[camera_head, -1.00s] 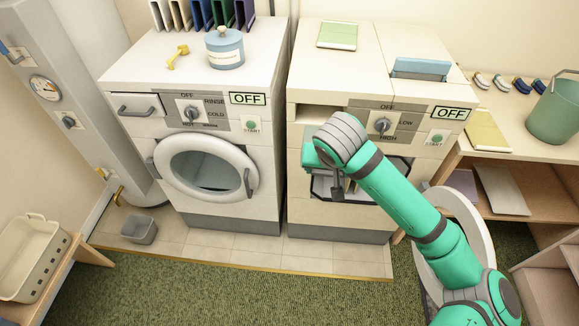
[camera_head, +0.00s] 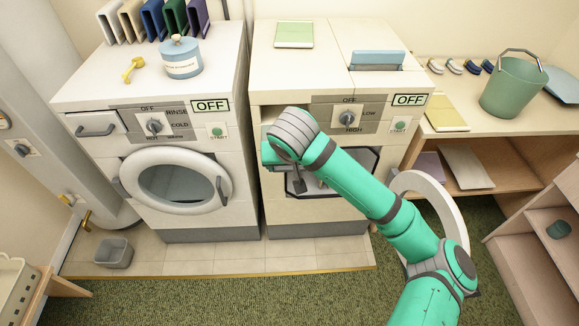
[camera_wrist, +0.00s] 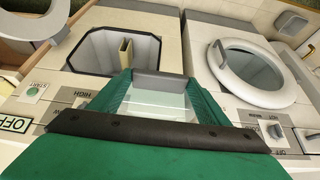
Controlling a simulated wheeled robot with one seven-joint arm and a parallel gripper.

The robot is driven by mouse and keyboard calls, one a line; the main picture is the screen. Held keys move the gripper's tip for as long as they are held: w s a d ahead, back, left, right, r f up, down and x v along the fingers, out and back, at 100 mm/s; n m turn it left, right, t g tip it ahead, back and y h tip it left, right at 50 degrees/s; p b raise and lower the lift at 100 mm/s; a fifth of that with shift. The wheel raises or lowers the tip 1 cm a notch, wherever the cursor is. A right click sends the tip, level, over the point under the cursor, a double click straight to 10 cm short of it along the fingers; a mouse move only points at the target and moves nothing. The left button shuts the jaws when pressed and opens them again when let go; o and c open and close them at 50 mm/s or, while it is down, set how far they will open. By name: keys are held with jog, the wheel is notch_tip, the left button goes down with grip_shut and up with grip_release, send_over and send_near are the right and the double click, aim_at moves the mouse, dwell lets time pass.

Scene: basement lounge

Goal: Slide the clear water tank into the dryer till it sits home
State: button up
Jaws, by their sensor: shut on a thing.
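My gripper (camera_wrist: 160,100) is shut on the clear water tank (camera_wrist: 155,105), a see-through box with a grey bar at its far end, between the green fingers in the wrist view. In the head view my gripper (camera_head: 272,156) is in front of the dryer (camera_head: 318,208), at its left part, below the panel. The tank is hidden there by my wrist. The dryer is the right machine, with its dial at OFF. A dark slot shows at its upper left, partly covered by my wrist. I cannot tell how the tank lines up with it.
The dryer's round door (camera_head: 452,205) hangs open at the right, beside my arm. Its drum opening (camera_wrist: 85,52) shows a yellowish upright piece inside. The washer (camera_head: 170,110) stands close at the left, door shut. A shelf unit (camera_head: 500,135) with a green bucket (camera_head: 512,85) is at the right.

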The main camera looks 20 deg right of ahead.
jog(key=w+d, duration=0.2)
jog(key=w, duration=0.8)
jog(key=w+d, duration=0.3)
jog(key=w, duration=0.7)
jog(key=shift+d, duration=0.35)
dwell(1.8)
jog(key=shift+f, duration=0.1)
jog(key=o, duration=1.7)
jog(key=shift+o, duration=0.2)
